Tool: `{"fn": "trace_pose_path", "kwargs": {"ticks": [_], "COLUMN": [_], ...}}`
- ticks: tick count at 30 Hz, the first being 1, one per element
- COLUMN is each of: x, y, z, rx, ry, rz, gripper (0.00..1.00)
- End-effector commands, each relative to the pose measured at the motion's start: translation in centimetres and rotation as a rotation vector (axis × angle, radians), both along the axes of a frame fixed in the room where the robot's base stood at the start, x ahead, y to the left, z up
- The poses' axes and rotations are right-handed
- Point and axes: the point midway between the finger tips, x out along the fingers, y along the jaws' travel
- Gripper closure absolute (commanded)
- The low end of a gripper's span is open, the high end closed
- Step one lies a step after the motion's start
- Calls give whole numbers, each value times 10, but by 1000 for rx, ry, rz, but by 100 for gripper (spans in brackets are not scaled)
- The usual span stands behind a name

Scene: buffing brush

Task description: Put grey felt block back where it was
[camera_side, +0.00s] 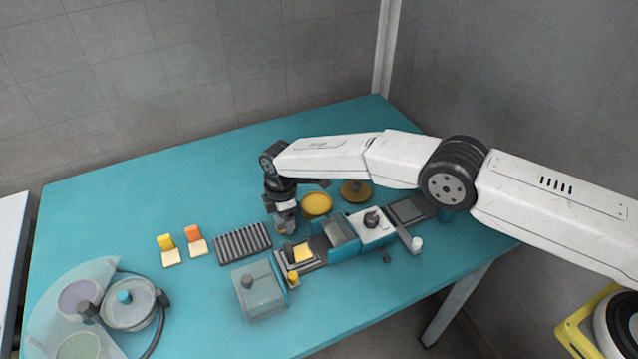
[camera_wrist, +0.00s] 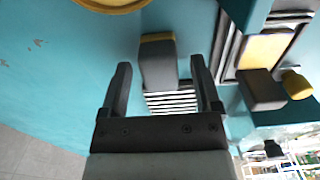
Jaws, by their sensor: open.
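A grey block with a yellow-brown band at one end, which looks like the grey felt block (camera_wrist: 158,65), stands between my fingers in the wrist view. Gaps show on both sides of it, so neither finger clearly touches it. My gripper (camera_wrist: 161,66) is open around it. In the side view my gripper (camera_side: 284,222) is low over the teal table, left of the yellow round dish, and mostly hides the block. I cannot tell whether the block rests on the table. A ribbed dark rack (camera_side: 243,243) lies just left of my gripper; its pale slats (camera_wrist: 172,101) show behind the block.
A tray with a yellow pad (camera_side: 301,253) and a teal fixture stand close on the right. A yellow dish (camera_side: 317,204) is behind. Orange (camera_side: 194,234) and yellow (camera_side: 166,242) pieces stand left. The table's back left is clear.

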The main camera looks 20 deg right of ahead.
Motion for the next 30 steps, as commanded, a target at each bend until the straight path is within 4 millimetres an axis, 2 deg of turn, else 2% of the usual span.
{"fn": "trace_pose_path", "kwargs": {"ticks": [5,11,30], "x": [0,1,1], "y": [0,0,0], "z": [5,20,108], "rx": [0,0,1], "ry": [-1,-1,-2], "rz": [0,0,0], "gripper": [19,19,19]}}
